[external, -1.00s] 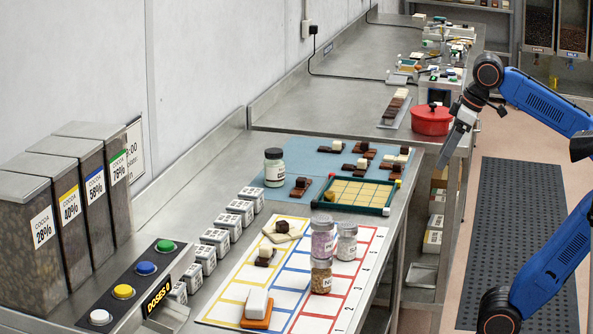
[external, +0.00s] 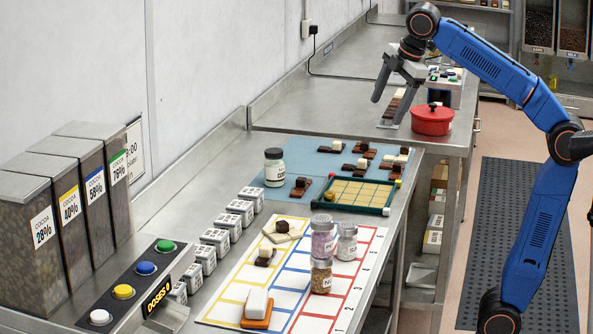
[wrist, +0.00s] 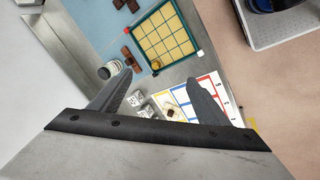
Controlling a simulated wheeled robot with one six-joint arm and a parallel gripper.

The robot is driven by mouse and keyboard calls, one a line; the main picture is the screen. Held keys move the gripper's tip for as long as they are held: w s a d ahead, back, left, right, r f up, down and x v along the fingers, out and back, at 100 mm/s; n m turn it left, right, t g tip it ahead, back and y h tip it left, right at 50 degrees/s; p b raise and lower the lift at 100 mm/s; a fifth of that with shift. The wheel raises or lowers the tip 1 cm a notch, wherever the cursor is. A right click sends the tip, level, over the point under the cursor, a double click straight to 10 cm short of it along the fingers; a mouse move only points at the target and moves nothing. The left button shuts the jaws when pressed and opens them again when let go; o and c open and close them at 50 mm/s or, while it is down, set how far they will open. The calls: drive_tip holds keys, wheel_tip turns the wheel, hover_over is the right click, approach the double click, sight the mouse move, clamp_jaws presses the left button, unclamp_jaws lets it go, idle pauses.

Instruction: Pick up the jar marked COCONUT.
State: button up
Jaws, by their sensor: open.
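A jar with a dark lid and whitish contents (external: 274,172) stands upright at the left edge of the blue mat; its label is too small to read. It also shows in the wrist view (wrist: 114,67), beside the left fingertip. Three more jars stand together on the coloured grid sheet: a pinkish one (external: 322,243), a greyish one (external: 347,246) and one with tan contents (external: 321,279). Their markings are only partly visible, so I cannot read COCONUT on any. My gripper (external: 382,113) is open and empty, high above the benches and apart from every jar.
A framed yellow grid tray (external: 386,211) lies right of the whitish jar, with chocolate pieces on the blue mat (external: 313,150) around it. White labelled blocks (external: 240,208) line the left. A red pot (external: 431,122) stands on the far bench. Cocoa bins (external: 97,190) stand at far left.

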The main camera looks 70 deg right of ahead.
drive_tip(key=w+d+n+h, duration=0.1)
drive_tip(key=w+n, duration=0.8)
drive_tip(key=w, duration=0.6)
drive_tip(key=n+g+h, duration=0.1)
drive_tip(key=n, duration=0.7)
hover_over(277, 154)
drive_tip(key=s+a, duration=0.3)
drive_tip(key=shift+f, duration=4.7)
drive_tip(key=x, duration=1.2)
drive_tip(key=shift+d+x, duration=0.2)
drive_tip(key=shift+x, duration=2.4)
drive_tip(key=c, duration=1.3)
drive_tip(key=shift+c, duration=0.2)
drive_tip(key=shift+r, duration=0.1)
